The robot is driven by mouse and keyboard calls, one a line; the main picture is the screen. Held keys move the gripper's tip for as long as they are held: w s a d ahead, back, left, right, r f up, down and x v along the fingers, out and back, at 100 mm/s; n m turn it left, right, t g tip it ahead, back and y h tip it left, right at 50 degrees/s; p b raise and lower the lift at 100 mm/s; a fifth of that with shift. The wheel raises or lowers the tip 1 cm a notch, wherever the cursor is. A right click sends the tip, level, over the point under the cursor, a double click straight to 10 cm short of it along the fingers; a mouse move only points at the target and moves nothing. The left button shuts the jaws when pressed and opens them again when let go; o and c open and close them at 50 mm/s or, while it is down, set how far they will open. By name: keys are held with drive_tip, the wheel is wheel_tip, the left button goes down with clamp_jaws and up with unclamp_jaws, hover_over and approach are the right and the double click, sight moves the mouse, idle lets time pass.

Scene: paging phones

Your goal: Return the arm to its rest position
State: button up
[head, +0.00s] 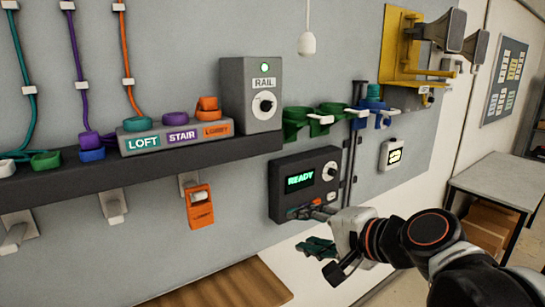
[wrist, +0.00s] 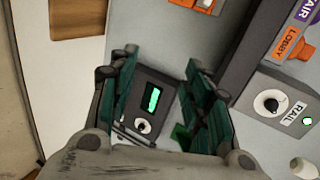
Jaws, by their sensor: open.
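My gripper (head: 318,248) hangs low in the head view, in front of the wall and just below the dark box with the green READY display (head: 300,180). Its green-padded fingers are apart and nothing is between them. In the wrist view my gripper (wrist: 160,85) also shows open and empty, with the READY box (wrist: 152,105) seen beyond and between the fingers. My arm reaches in from the lower right of the head view.
A dark shelf (head: 150,165) carries the LOFT, STAIR, LOBBY block (head: 176,136) and the RAIL box (head: 250,93). An orange LOBBY handset (head: 200,207) hangs below. Green hooks (head: 310,120) and yellow-mounted horns (head: 445,30) are on the wall. A table (head: 495,185) stands right.

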drive_tip(key=s+d+f+n+g+h+b, duration=0.1)
drive_tip(key=s+d+f+n+h+b, duration=0.1)
drive_tip(key=f, duration=0.6)
drive_tip(key=s+d+f+n+g+h+b, duration=0.1)
drive_tip(key=s+d+f+n+h+b, duration=0.2)
drive_tip(key=f, duration=0.6)
drive_tip(key=s+d+f+n+g+h+b, duration=0.1)
drive_tip(key=s+d+f+n+h+b, duration=0.1)
drive_tip(key=s+d+f+n+b, duration=0.3)
wheel_tip(320, 180, down, 4)
drive_tip(key=s+d+b, duration=0.2)
drive_tip(key=shift+s+d+h, duration=0.2)
drive_tip(key=shift+d+h, duration=0.1)
drive_tip(key=shift+h, duration=0.1)
drive_tip(key=shift+f, duration=0.1)
